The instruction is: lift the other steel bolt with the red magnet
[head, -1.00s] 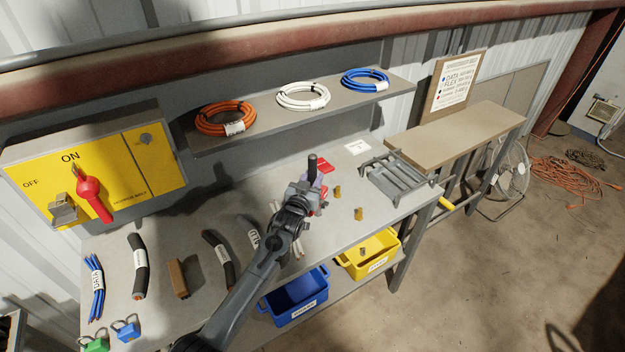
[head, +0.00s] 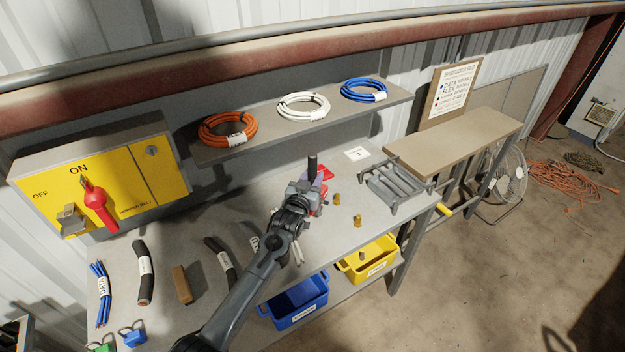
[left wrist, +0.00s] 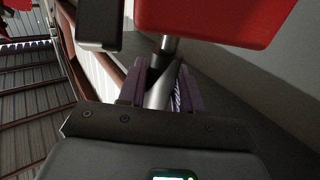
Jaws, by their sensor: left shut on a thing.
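My left gripper (head: 312,186) is over the bench, left of two brass-coloured pieces (head: 335,200) (head: 358,221). In the left wrist view its purple fingers (left wrist: 157,88) are shut on the metal stem of the red magnet. The magnet's red block (left wrist: 215,18) fills the top of that view; a bit of red also shows beside the gripper in the head view (head: 318,207). A dark grip stands up above the gripper. I cannot make out a steel bolt for certain; the magnet's underside is hidden. My right gripper is not in view.
A grey rack (head: 395,186) stands right of the brass pieces. Blue (head: 300,312) and yellow (head: 372,270) bins sit below the bench's front edge. Cable pieces and a brown block (head: 182,285) lie on the left. A shelf (head: 260,135) with cable coils is behind.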

